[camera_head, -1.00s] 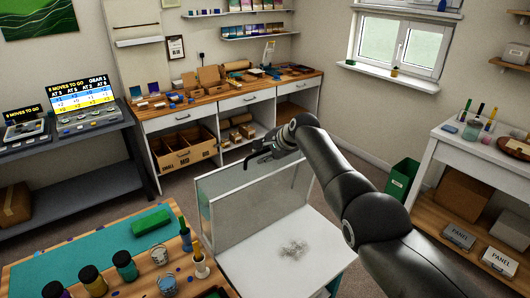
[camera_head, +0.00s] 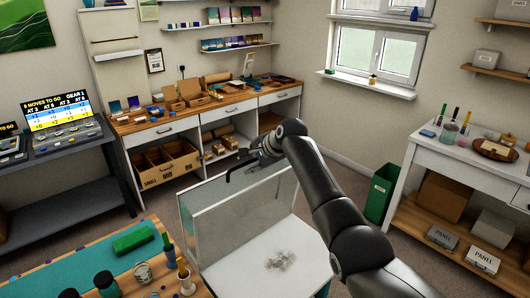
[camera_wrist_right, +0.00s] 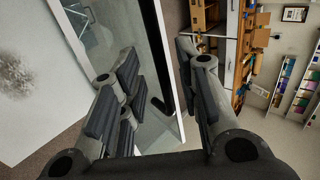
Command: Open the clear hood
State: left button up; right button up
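The clear hood (camera_head: 232,222) stands with pale-edged, see-through walls at the far left side of a white worktop (camera_head: 312,262). A grey speckled patch (camera_head: 280,262) shows on the worktop. My right gripper (camera_head: 242,170) is at the hood's upper edge in the head view. In the right wrist view my right gripper (camera_wrist_right: 160,95) has its two dark fingers spread wide apart. A pale edge of the hood (camera_wrist_right: 163,65) runs through the gap between them, and I see no clear grip on it. Whether a finger touches the hood cannot be told. My left gripper is not in view.
A craft table with a teal mat (camera_head: 75,272), a green block (camera_head: 134,239) and several jars is at the lower left. A wooden-topped bench (camera_head: 215,102) stands behind the hood. A green bin (camera_head: 380,192) and a white shelf unit (camera_head: 455,165) are at the right.

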jog(key=v, duration=0.9)
jog(key=shift+f, duration=0.1)
dwell(0.3)
